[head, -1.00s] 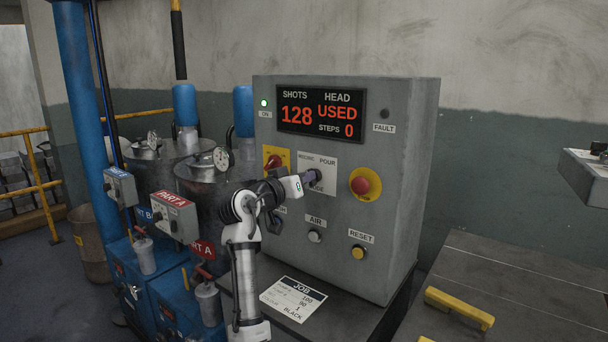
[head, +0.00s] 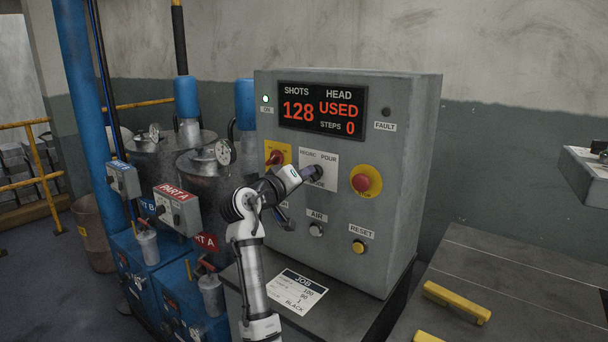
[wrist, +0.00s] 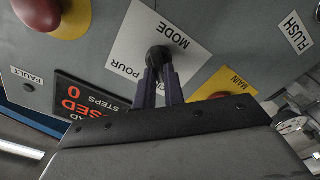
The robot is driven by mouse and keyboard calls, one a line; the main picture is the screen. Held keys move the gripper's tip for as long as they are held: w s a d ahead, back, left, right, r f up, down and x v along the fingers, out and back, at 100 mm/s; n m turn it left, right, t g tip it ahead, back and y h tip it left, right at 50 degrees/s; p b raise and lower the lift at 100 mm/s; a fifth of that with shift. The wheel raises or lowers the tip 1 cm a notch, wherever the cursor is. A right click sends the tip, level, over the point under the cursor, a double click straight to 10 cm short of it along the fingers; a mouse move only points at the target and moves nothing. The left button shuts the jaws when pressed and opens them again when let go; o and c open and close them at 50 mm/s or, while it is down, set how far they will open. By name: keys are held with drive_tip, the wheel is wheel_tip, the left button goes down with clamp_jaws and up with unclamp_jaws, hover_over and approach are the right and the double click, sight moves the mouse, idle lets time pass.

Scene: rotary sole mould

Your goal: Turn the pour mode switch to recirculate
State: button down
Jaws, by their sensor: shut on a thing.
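The pour mode switch (wrist: 158,55) is a black knob on a white plate (head: 330,158) marked RECIRC, POUR and MODE, on the grey control cabinet. My gripper (head: 315,173) is at the plate in the head view and hides most of the knob there. In the wrist view the two dark fingers of my gripper (wrist: 160,75) are closed on the knob. The RECIRC label is partly covered in the wrist view. Which way the knob points cannot be told.
The red emergency stop (head: 364,183) on its yellow disc is just right of the plate. A red main switch (head: 274,157) on a yellow plate is just left. The AIR button (head: 316,230) and yellow RESET button (head: 358,247) are below.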

drive_tip(key=c, duration=1.5)
unclamp_jaws()
drive_tip(key=b+v, duration=0.5)
drive_tip(key=v, duration=0.8)
drive_tip(key=shift+s+a, duration=0.25)
drive_tip(key=shift+s, duration=0.1)
